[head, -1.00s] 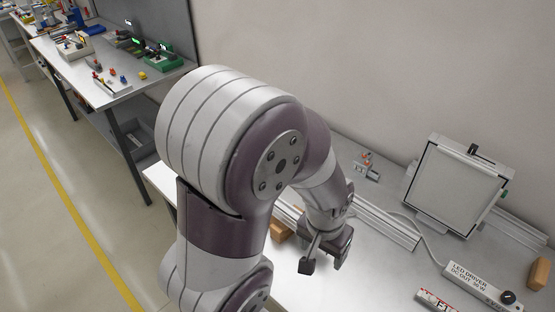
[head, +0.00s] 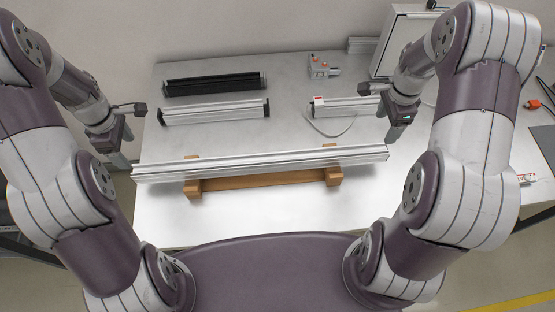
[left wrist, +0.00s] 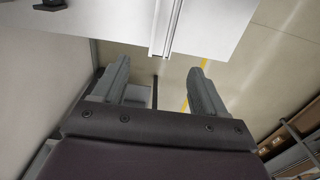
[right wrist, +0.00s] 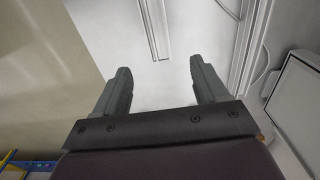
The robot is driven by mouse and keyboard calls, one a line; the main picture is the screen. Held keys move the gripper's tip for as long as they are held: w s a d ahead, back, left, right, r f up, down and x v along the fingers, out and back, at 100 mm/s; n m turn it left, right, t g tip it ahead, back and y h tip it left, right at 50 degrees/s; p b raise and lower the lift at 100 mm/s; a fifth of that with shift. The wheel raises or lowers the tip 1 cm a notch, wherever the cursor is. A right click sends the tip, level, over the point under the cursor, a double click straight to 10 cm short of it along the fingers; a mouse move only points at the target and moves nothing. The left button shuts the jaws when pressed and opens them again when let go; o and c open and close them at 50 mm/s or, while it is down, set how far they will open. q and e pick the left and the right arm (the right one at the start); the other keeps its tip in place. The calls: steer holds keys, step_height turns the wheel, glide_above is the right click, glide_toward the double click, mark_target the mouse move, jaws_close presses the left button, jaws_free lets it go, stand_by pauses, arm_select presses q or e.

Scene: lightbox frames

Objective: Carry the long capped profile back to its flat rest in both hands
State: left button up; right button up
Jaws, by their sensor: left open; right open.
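The long silver profile (head: 262,164) lies across a wooden rest (head: 262,182), over its two end blocks, near the front of the table. Its ends reach well past the blocks. My left gripper (head: 118,162) is open and empty just off the profile's left end. In the left wrist view the profile (left wrist: 166,28) points in between the spread fingers (left wrist: 158,66), short of them. My right gripper (head: 394,138) is open and empty by the profile's right end. In the right wrist view the profile (right wrist: 155,28) ends short of the spread fingers (right wrist: 160,65). Whether its ends are capped is unclear.
Behind lie a black profile (head: 213,84), a short silver profile with dark ends (head: 214,111) and another silver piece (head: 343,106) with a cable. A small grey box with red knobs (head: 322,68) and a light panel (head: 398,42) stand further back. The table front is clear.

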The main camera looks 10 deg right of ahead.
mark_target(145, 169)
arm_select(q)
steer(key=f, duration=0.3)
steer(key=shift+s+d+f, duration=0.1)
steer(key=shift+s+d, duration=0.1)
steer(key=shift+d, duration=0.15)
arm_select(e)
steer(key=f, duration=0.3)
steer(key=shift+s+d+f, duration=0.15)
steer(key=shift+d+f, duration=0.05)
steer(key=shift+d, duration=0.1)
arm_select(q)
step_height(145, 169, down, 9)
steer(key=shift+w+d+r, duration=0.1)
steer(key=shift+d, duration=0.05)
arm_select(e)
steer(key=f, duration=0.9)
steer(key=shift+d, duration=0.2)
arm_select(q)
steer(key=shift+d, duration=0.1)
arm_select(e)
steer(key=shift+d+f, duration=0.1)
steer(key=shift+f, duration=0.15)
arm_select(q)
jaws_close()
arm_select(e)
jaws_close()
